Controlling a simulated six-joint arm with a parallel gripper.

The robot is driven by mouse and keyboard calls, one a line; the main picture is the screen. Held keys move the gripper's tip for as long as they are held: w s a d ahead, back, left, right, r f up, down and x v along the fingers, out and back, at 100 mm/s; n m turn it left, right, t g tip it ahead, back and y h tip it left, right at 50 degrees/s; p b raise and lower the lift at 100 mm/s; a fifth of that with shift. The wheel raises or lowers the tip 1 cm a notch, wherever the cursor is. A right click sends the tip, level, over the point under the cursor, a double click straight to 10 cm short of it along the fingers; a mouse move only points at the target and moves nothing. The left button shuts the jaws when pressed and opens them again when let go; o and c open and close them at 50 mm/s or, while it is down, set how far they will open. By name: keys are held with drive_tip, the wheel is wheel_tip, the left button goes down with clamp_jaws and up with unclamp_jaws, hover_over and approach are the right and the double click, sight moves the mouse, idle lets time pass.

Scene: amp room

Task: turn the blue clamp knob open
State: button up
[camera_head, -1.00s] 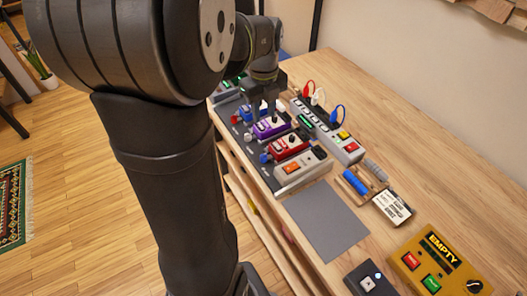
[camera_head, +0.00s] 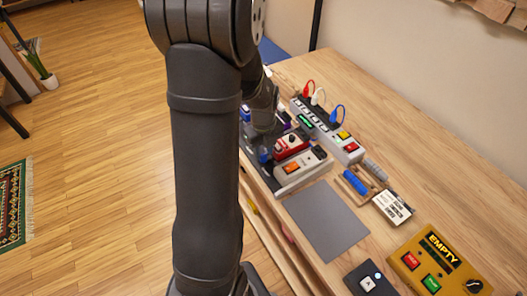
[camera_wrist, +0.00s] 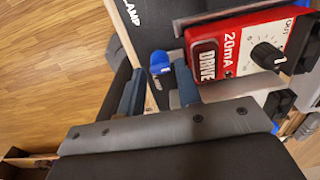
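The blue clamp knob (camera_wrist: 160,62) shows in the wrist view, beside the corner of the red DRIVE pedal (camera_wrist: 240,50). It also shows in the head view (camera_head: 264,155) at the near edge of the pedalboard, left of the red pedal (camera_head: 291,145). My gripper (camera_wrist: 152,75) is open, with one finger on either side of the knob's line. In the head view my arm hides the fingers.
A grey pedal with an orange button (camera_head: 300,172) stands beside the red one. A power strip (camera_head: 325,130) with coloured plugs lies behind. A grey mat (camera_head: 327,220) and a yellow EMPTY box (camera_head: 438,262) are nearer.

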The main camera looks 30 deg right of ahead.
drive_tip(key=shift+f, duration=0.6)
clamp_jaws()
